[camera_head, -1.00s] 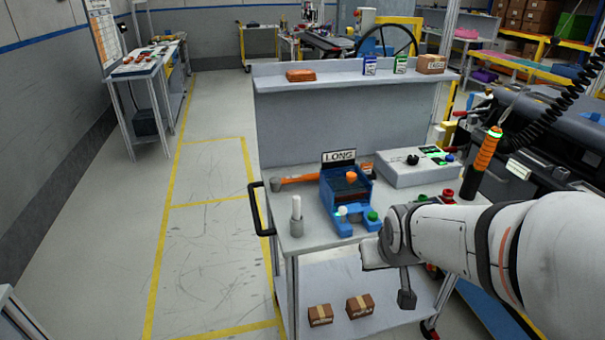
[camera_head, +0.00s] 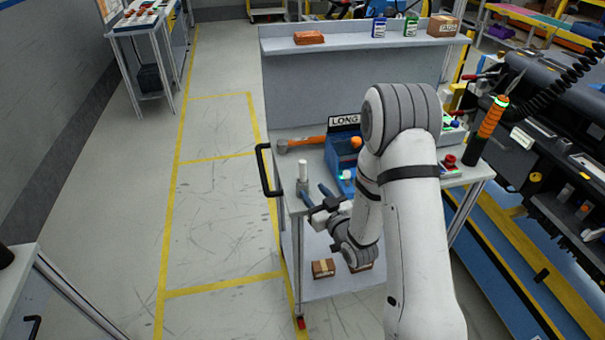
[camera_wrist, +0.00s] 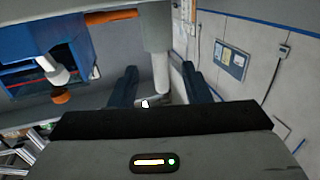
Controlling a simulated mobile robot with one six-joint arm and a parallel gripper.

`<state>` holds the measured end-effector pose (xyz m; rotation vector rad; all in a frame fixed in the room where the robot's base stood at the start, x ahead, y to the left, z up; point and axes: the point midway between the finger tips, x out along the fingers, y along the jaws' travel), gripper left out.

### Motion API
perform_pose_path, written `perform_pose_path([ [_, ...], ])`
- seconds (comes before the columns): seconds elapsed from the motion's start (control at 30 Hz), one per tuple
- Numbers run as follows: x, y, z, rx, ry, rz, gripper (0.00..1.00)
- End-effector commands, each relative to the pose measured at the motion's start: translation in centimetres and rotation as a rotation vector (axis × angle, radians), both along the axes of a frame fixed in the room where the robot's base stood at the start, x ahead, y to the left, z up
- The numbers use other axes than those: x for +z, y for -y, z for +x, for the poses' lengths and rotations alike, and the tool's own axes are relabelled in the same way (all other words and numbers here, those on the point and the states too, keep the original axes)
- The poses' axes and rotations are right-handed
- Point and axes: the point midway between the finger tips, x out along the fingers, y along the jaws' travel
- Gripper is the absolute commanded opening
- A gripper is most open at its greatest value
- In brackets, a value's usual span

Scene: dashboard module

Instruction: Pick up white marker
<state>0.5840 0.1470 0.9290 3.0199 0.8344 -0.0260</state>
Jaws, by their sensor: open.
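The white marker (camera_head: 303,169) stands upright in a small grey holder (camera_head: 302,188) near the left front corner of the cart top. My gripper (camera_head: 314,190) is open and empty, its dark blue fingers pointing toward the marker from the near side. In the wrist view, a pale cylinder that looks like the marker (camera_wrist: 161,75) shows between the open fingers (camera_wrist: 158,82), apart from both. I cannot tell how far beyond the fingertips it is.
The blue LONG box (camera_head: 340,154) stands right of the marker, partly hidden by my arm. An orange-handled hammer (camera_head: 303,142) lies behind the marker. A black cart handle (camera_head: 265,170) is on the left. A cardboard box (camera_head: 323,268) sits on the lower shelf.

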Motion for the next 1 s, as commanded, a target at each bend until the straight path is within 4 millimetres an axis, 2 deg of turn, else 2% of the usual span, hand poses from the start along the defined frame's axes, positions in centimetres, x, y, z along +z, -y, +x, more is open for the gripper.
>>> perform_pose_path([
  [0.27,0.3,-1.5,2.1,0.008,0.015,0.014,0.43],
  [0.6,0.5,-3.5,6.1,0.005,0.013,0.014,0.43],
  [0.9,0.3,-3.8,6.7,0.004,0.013,0.013,0.43],
  [1.0,0.3,-3.7,6.7,0.004,0.013,0.013,0.36],
])
